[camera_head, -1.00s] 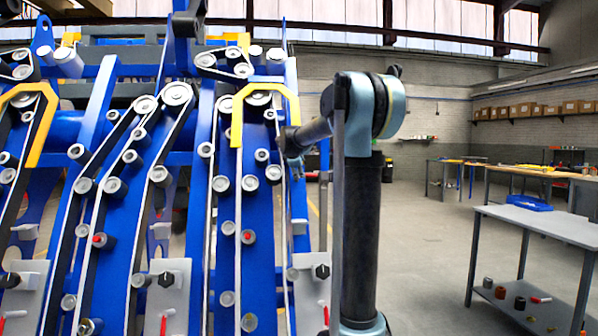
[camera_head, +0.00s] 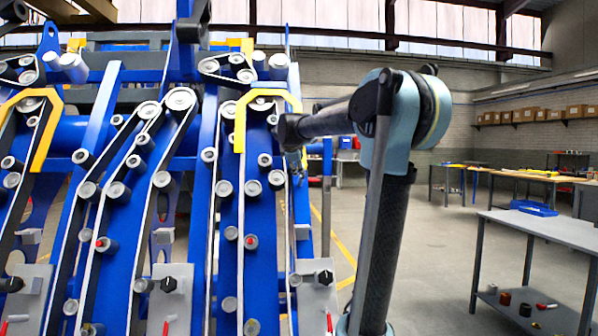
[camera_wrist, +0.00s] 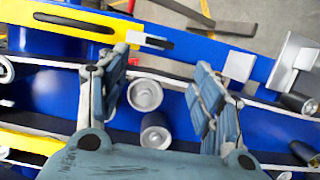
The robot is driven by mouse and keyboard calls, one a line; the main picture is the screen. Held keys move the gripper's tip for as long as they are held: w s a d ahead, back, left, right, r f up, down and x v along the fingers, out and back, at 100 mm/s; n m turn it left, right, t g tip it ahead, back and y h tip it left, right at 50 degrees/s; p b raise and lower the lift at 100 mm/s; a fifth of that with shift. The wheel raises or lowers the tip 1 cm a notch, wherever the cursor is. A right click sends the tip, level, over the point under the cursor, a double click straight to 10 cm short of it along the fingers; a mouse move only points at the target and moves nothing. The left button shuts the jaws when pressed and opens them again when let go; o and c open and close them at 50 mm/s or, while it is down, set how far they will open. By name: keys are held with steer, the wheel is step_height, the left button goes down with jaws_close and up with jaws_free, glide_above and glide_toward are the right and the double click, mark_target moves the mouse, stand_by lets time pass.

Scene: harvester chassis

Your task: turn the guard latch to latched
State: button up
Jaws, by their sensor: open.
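Two yellow guards sit on the blue harvester chassis. The right one (camera_head: 240,115) is closest to my gripper (camera_head: 297,170), which is small and partly hidden by my arm in the head view. In the wrist view a yellow guard bar (camera_wrist: 75,22) with a dark slot lies at top left. A small grey-and-black piece (camera_wrist: 148,40) at its end may be the guard latch; its setting cannot be told. My gripper (camera_wrist: 160,75) is open in the wrist view, with nothing held between its fingers. Two grey rollers (camera_wrist: 146,94) show beyond the gap.
Belts, rollers and blue plates (camera_head: 228,260) crowd the chassis. Grey plates with black knobs (camera_head: 325,277) stand low on it. A grey metal block (camera_wrist: 293,58) is at the wrist view's right. A grey table (camera_head: 545,228) stands at right, with open floor before it.

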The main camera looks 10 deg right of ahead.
steer(key=shift+v, duration=0.85)
steer(key=shift+s, duration=0.1)
steer(key=s+d+f+m+g, duration=0.3)
steer(key=s+d+f+m, duration=0.1)
steer(key=s+f, duration=0.65)
steer(key=s+d+f+m+g, duration=0.25)
steer(key=s+f+m, duration=0.25)
steer(key=s+f, duration=0.6)
steer(key=s+a+f+m+g+y, duration=0.2)
steer(key=s+f+m, duration=0.5)
steer(key=s+f, duration=1.4)
steer(key=s+g+y, duration=0.1)
steer(key=s+g, duration=0.1)
steer(key=s, duration=0.2)
steer(key=shift+y, duration=0.3)
steer(key=shift+w+f, duration=0.1)
